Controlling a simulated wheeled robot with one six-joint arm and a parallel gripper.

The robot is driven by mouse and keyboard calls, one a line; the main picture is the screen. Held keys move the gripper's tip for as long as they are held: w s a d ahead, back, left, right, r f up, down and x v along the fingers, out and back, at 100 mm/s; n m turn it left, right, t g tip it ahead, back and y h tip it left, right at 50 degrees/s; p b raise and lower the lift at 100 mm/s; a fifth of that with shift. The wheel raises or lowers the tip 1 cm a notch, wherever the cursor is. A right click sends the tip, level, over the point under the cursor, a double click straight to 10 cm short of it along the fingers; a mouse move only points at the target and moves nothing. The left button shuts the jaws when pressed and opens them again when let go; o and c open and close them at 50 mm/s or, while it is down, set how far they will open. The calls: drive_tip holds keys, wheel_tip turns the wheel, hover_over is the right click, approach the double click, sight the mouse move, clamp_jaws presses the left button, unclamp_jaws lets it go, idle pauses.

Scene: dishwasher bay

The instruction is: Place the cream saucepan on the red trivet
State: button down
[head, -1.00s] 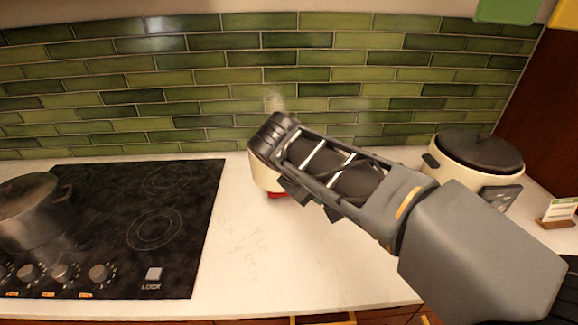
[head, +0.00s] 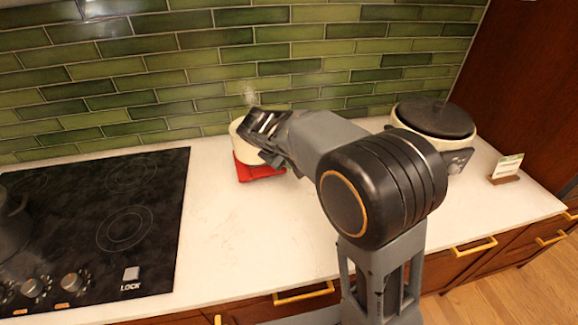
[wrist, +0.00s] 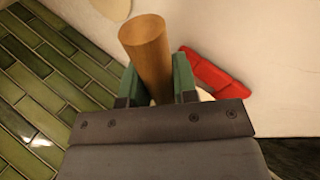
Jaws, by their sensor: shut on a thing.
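The cream saucepan (head: 238,140) is at the back of the counter, mostly hidden behind my gripper (head: 268,150) in the head view. The red trivet (head: 258,173) shows just below and in front of the pan's body. I cannot tell whether the pan touches it. In the wrist view my gripper (wrist: 157,82) has its green fingers shut on a wooden handle (wrist: 147,42), which I take to be the saucepan's. The red trivet (wrist: 212,74) lies to the right of the fingers there, and only a sliver of cream shows beside them.
A black cooktop (head: 130,215) with a dark pot (head: 12,225) is at the left. A cream cooker with a dark lid (head: 435,118) and a small card stand (head: 506,168) are at the right. The green tiled wall is close behind. White counter (head: 225,245) is clear in front.

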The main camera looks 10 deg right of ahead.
drive_tip(key=shift+w+d+f+p, duration=0.1)
drive_tip(key=shift+w+f+p, duration=0.2)
drive_tip(key=shift+f, duration=0.75)
drive_tip(key=shift+w+d+f+p, duration=0.15)
drive_tip(key=shift+w+f, duration=0.1)
drive_tip(key=shift+f, duration=0.75)
drive_tip(key=c, duration=0.9)
unclamp_jaws()
drive_tip(key=shift+s+a+f, duration=0.1)
drive_tip(key=v, duration=1.1)
drive_tip(key=shift+s+d+f+m+t+y+b, duration=0.15)
drive_tip(key=shift+s+d+f+m+y, duration=0.8)
drive_tip(key=shift+s, duration=2.15)
drive_tip(key=shift+s+d+f+m+t+y+b, duration=0.1)
drive_tip(key=shift+s+d+f+m+y, duration=0.2)
drive_tip(key=shift+s+d+m+y, duration=1.5)
drive_tip(key=shift+s+d+f+m+t+y+b, duration=0.15)
drive_tip(key=shift+s+d+f+m, duration=0.35)
drive_tip(key=shift+s+d, duration=2.55)
